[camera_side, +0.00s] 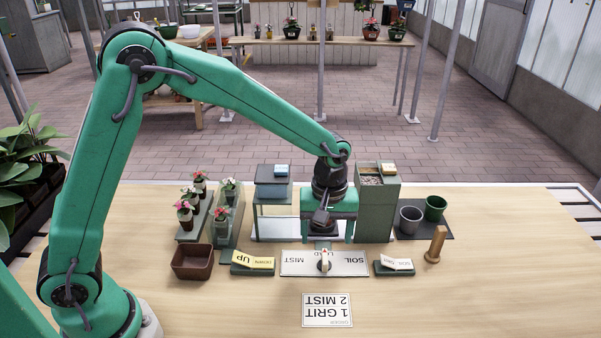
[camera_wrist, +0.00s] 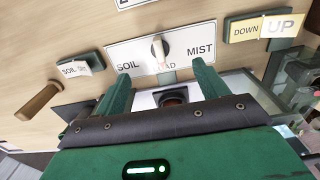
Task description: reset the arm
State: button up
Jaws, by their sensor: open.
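My green arm reaches from the left over the wooden table. My gripper (camera_side: 328,236) is at the middle of the bench, above the station behind the dial panel. In the wrist view its two green fingers stand wide apart (camera_wrist: 162,88), with nothing held between them. A dark round part on a pale surface shows beyond the gap between them. The dial panel (camera_side: 298,269), marked SOIL and MIST, lies just in front of the gripper. Its pale knob (camera_side: 323,262) also shows in the wrist view (camera_wrist: 160,48), partly covering the middle word.
An UP/DOWN switch (camera_side: 253,262) and a soil switch (camera_side: 394,267) flank the panel. A green bin (camera_side: 376,215) stands close right of the gripper. Potted flowers (camera_side: 185,212) and a brown tray (camera_side: 192,262) are left. Pots (camera_side: 435,208) and a wooden peg (camera_side: 436,244) are right.

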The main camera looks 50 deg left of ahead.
jog(key=shift+r, duration=0.15)
jog(key=shift+s+a+r, duration=0.15)
jog(key=shift+a+r, duration=0.05)
jog(key=shift+r, duration=0.05)
jog(key=s+a+r+m+t, duration=0.35)
jog(key=s+a+r, duration=0.35)
jog(key=r, duration=0.4)
jog(key=s+a+r+m+t, duration=0.1)
jog(key=s+a+r+m, duration=0.1)
jog(key=s, duration=0.4)
jog(key=s+a+r+m+t, duration=0.1)
jog(key=s+a+r+m, duration=0.1)
jog(key=s, duration=0.5)
jog(key=shift+s+a+r+m, duration=0.3)
jog(key=shift+a+m, duration=0.45)
jog(key=shift+a, duration=0.2)
